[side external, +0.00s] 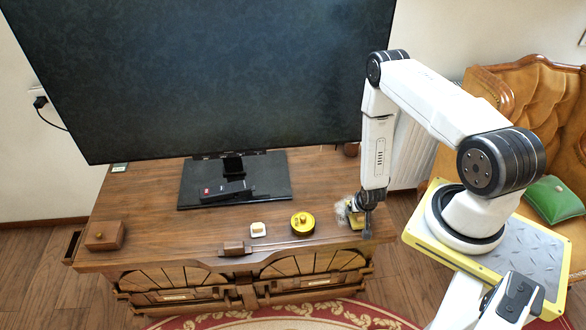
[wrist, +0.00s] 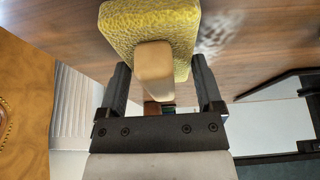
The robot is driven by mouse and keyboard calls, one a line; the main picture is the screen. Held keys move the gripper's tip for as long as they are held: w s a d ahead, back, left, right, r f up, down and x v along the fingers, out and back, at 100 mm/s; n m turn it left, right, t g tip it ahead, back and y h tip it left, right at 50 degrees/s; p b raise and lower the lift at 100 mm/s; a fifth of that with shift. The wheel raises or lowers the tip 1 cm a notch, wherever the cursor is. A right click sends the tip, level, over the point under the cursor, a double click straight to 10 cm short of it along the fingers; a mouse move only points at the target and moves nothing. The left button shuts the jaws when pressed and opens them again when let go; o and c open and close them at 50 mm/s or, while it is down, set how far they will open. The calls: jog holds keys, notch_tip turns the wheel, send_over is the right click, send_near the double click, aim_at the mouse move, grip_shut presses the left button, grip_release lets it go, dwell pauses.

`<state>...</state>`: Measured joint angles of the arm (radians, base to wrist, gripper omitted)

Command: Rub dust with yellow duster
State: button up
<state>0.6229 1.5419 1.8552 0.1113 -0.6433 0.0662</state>
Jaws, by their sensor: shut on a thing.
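The yellow duster (wrist: 118,24) has a textured yellow pad and a light wooden handle (wrist: 153,65). My gripper (wrist: 160,72) is shut on this handle, one finger on each side. In the side view the duster (side external: 356,220) is at the right end of the wooden cabinet top, partly hidden by my gripper (side external: 364,212). A pale grey dust patch (side external: 342,212) lies just left of the duster on the wood. In the wrist view the dust (wrist: 218,30) shows right beside the pad. I cannot tell whether the pad touches the wood.
A large television (side external: 200,75) stands on the cabinet (side external: 150,205), its edge near my arm. A remote (side external: 227,190) lies on its base. A brass round container (side external: 302,223), a small white dish (side external: 258,229) and a wooden box (side external: 105,235) also sit on top.

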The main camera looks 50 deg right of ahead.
aim_at(344, 190)
jog(key=shift+w+d+f, duration=0.15)
jog(key=shift+w+d, duration=1.1)
jog(key=shift+w+d, duration=1.2)
jog(key=shift+w+d+f, duration=0.1)
jog(key=shift+w+d, duration=1.1)
jog(key=shift+a, duration=0.1)
jog(key=shift+w+a, duration=0.45)
jog(key=shift+w, duration=0.1)
